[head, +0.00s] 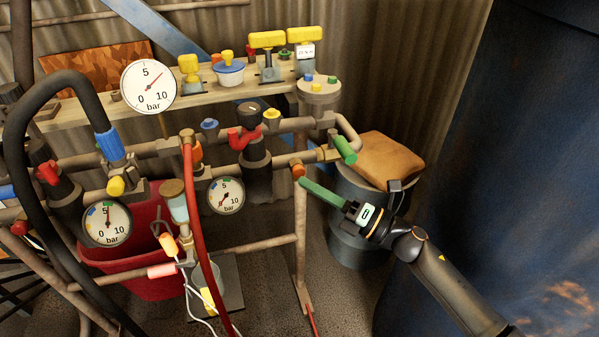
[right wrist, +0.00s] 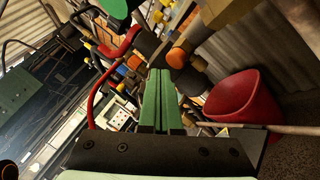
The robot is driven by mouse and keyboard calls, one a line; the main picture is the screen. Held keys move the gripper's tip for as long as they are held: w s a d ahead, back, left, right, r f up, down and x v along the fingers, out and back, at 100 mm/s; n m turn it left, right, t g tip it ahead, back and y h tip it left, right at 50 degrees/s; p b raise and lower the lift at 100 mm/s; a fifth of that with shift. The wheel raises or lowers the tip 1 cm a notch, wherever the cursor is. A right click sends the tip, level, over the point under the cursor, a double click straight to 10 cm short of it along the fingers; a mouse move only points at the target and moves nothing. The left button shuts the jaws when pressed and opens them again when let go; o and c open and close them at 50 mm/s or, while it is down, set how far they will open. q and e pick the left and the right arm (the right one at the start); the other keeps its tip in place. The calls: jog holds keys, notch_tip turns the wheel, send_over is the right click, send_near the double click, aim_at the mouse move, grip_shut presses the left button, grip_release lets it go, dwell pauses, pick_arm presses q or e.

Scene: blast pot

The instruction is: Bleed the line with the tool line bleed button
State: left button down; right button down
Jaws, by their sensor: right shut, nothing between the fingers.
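No button label is readable, so I cannot tell for sure which part is the tool line bleed button. An orange round cap (head: 298,170) sits at the end of a short pipe stub on the right of the pipework; an orange cap also shows in the right wrist view (right wrist: 178,57). My right gripper (head: 302,181) has long green fingers, shut and empty, pointing left with the tips close to this cap. I cannot tell whether they touch it. The green fingers (right wrist: 158,75) also show in the right wrist view, pressed together. My left gripper is not in view.
Pipework carries a red-handled valve (head: 247,137), a green handle (head: 344,150) and a small gauge (head: 226,196). A large gauge (head: 148,87) stands at the shelf. A red hose (head: 190,200) hangs left. A brown bag (head: 385,157) lies on a drum behind my right gripper.

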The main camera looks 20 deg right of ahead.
jog(key=s+p, duration=0.1)
jog(key=s, duration=0.4)
jog(key=shift+d, duration=0.1)
dwell(0.6)
jog(key=s+d+f+m+t+h+p, duration=0.1)
jog(key=s+d+f+m+h+p, duration=0.15)
jog(key=f+m+h, duration=0.6)
jog(key=s+d+f+m+h+p, duration=0.1)
jog(key=s+d+m+h+p, duration=0.2)
jog(key=m, duration=1)
jog(key=s+a+f+m+g+p, duration=0.3)
jog(key=s+f+m+g, duration=0.3)
jog(key=s+f+m, duration=0.4)
jog(key=shift+s+a+h, duration=0.35)
jog(key=shift+s+h, duration=0.1)
jog(key=shift+s, duration=0.25)
